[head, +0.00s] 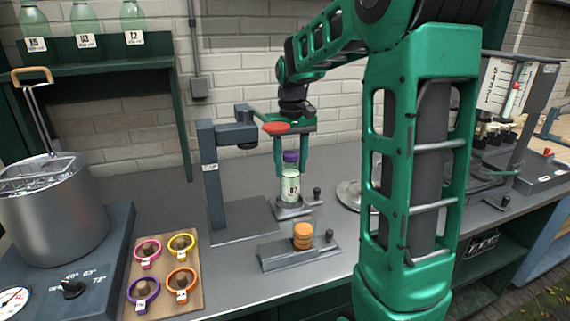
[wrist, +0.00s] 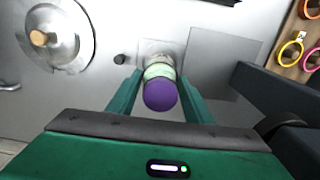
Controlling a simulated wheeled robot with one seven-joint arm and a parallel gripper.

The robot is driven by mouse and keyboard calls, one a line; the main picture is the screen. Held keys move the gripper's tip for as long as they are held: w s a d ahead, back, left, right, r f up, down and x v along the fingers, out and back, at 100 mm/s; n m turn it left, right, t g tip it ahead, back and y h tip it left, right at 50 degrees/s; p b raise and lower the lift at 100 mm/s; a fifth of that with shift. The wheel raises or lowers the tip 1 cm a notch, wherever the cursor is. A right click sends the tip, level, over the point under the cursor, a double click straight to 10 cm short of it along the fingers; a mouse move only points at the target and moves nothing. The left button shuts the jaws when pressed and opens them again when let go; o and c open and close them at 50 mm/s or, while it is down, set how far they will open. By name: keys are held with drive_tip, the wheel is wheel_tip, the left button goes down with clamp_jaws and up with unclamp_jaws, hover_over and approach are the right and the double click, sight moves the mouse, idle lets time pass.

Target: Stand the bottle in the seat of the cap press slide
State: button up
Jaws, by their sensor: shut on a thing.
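The bottle (head: 290,186) is pale glass with a purple cap and a white label, and it stands upright. It also shows from above in the wrist view, where the purple cap (wrist: 160,95) hides most of it. My gripper (head: 291,165) is shut on the bottle, with one green finger on each side. Directly below the bottle is a grey metal slide (head: 309,205) with a small dark knob at its right. I cannot tell whether the bottle's base touches its seat. The dark grey press (head: 211,170) stands just left of the bottle on a flat base plate.
A second slide (head: 280,258) in front holds a clear jar with an orange-brown stack (head: 303,236). A wooden board (head: 190,300) with several coloured rings lies left. A steel pot (head: 50,215) stands far left. A round metal lid (head: 350,194) lies right of the bottle.

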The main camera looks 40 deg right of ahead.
drive_tip(key=shift+f, duration=0.25)
drive_tip(key=shift+f, duration=0.3)
drive_tip(key=shift+f, duration=0.2)
idle(0.7)
drive_tip(key=shift+f, duration=0.15)
drive_tip(key=o, duration=1)
drive_tip(key=shift+c, duration=1.3)
